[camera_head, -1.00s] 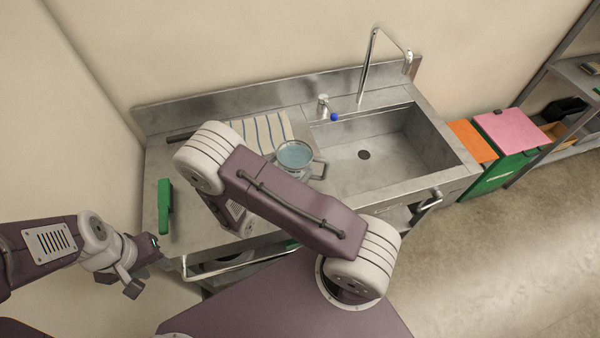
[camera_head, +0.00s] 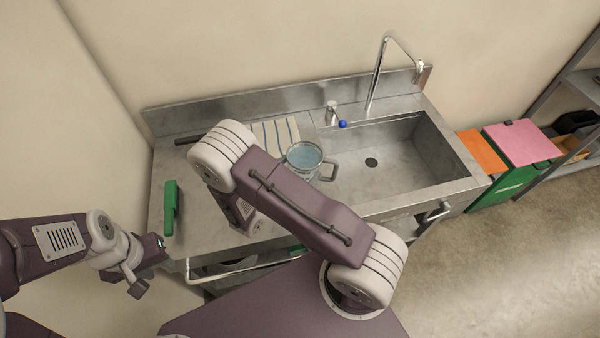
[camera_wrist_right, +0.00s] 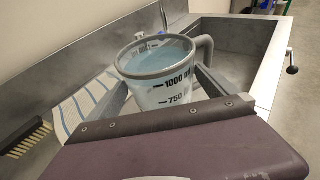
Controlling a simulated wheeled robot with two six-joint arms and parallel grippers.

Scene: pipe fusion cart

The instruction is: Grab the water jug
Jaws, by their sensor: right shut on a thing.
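The water jug (camera_head: 304,157) is a clear jug with a grey rim, holding bluish water, with its handle on the right. It is at the counter's edge beside the sink, roughly upright. In the right wrist view the jug (camera_wrist_right: 165,88) shows its volume marks, and the fingers of my right gripper (camera_wrist_right: 160,92) are shut on its two sides. Its base is hidden there. In the head view my right arm hides most of that gripper. My left gripper (camera_head: 148,266) is at the counter's front left corner, away from the jug; its finger gap is unclear.
The steel sink basin (camera_head: 400,160) lies right of the jug, with a tall tap (camera_head: 376,75) behind. A striped cloth (camera_head: 270,132) lies behind the jug. Bins (camera_head: 520,150) stand at the right.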

